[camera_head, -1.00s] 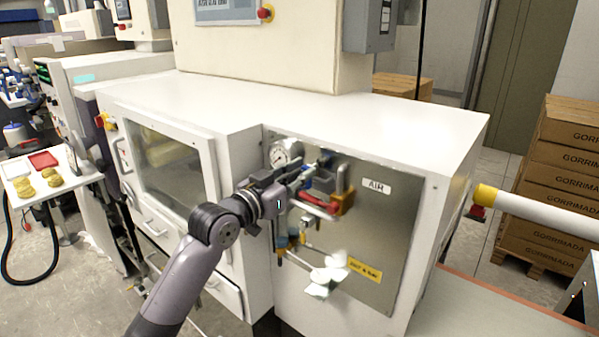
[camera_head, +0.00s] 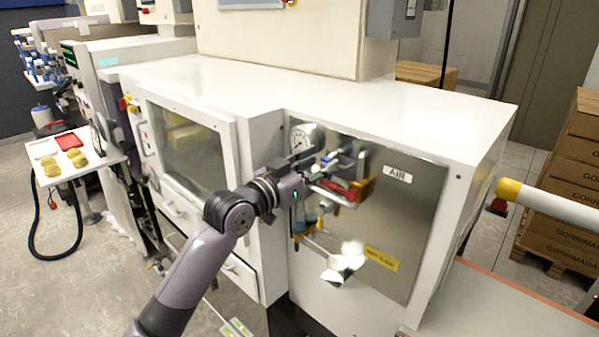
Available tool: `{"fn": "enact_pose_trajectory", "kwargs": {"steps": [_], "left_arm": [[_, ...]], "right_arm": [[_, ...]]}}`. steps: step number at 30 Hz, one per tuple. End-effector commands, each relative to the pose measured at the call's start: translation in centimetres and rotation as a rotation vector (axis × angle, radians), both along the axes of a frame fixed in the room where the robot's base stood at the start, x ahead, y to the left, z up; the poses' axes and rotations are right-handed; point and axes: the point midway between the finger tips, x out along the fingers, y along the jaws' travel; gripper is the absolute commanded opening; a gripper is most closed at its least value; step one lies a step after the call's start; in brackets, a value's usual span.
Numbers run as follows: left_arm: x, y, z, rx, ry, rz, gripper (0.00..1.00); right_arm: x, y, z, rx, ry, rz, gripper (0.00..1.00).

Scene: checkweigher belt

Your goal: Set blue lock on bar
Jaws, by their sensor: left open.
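My left gripper (camera_head: 322,166) reaches in from the left to the air panel, its fingers open in front of the fittings below the gauge. A small blue part (camera_head: 333,157) shows right at the fingertips. I cannot tell whether it is the blue lock or a valve fitting, or whether the fingers touch it. A red piece with a pale metal bar (camera_head: 342,191) sits just right of and below the fingers. A brass-yellow part (camera_head: 365,187) is at its right end. My wrist hides part of the fittings. My right gripper is not in view.
The grey air panel (camera_head: 412,225) is set in a white cabinet with a round gauge (camera_head: 306,138). A yellow-capped rail (camera_head: 540,200) juts out at right. A small table (camera_head: 97,163) with trays stands at far left.

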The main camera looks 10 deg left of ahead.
Motion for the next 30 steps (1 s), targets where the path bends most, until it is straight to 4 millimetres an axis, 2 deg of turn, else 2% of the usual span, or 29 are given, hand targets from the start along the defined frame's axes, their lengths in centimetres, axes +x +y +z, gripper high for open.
{"fn": "enact_pose_trajectory", "kwargs": {"steps": [12, 16, 20, 23, 25, 26, 27, 29, 30], "left_arm": [[-6.8, 5.0, -0.3, 0.005, 0.0, 0.001, 0.42], [-8.1, 6.0, -0.3, 0.001, 0.0, 0.001, 0.42], [-8.3, 6.6, -1.0, 0.001, 0.013, 0.01, 0.42], [-6.9, 7.6, -4.0, -0.002, 0.059, 0.048, 0.42], [-5.5, 8.8, -7.7, -0.001, 0.114, 0.094, 0.42], [-4.8, 9.4, -9.6, 0.001, 0.141, 0.116, 0.42], [-4.1, 10.2, -12.4, 0.005, 0.18, 0.148, 0.42], [-3.3, 11.5, -16.9, 0.017, 0.24, 0.195, 0.42], [-3.0, 12.3, -19.9, 0.025, 0.28, 0.224, 0.42]], "right_arm": [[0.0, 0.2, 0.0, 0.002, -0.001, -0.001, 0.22], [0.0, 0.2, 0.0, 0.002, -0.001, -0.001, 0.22], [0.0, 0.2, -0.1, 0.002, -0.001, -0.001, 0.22], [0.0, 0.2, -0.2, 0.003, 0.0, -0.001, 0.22], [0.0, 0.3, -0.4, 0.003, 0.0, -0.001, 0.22], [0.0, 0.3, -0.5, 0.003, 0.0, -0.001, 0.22], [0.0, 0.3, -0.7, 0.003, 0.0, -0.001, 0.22], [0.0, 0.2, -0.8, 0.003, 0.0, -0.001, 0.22], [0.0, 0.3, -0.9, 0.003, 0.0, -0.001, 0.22]]}}
